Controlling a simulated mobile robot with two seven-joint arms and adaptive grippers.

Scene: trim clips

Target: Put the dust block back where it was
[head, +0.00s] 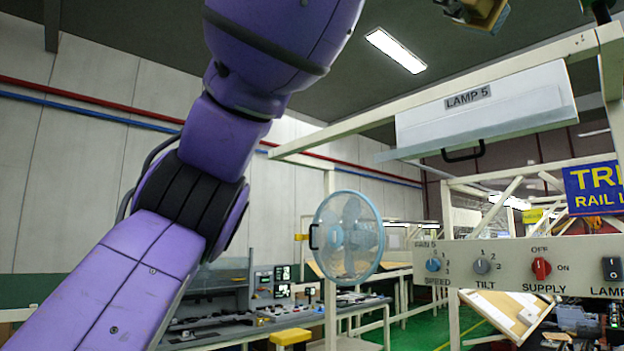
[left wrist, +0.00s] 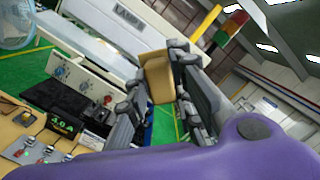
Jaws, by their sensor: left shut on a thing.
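The dust block (left wrist: 158,80), a tan block, is held between the fingers of my left gripper (left wrist: 155,92) in the left wrist view. The gripper is shut on it, and the block looks raised in the air. In the head view the purple left arm rises out of the top edge; part of the left gripper (head: 466,12) and a tan edge of the block (head: 498,20) show at the top, mostly cut off. The block's original place cannot be made out. My right gripper is not in view.
A white lamp housing (head: 490,108) marked LAMP 5 hangs from a cream frame. A control panel (head: 460,252) with knobs and a blue fan (head: 348,236) stand below it. A light with red and green parts (left wrist: 235,24) is near the gripper in the wrist view.

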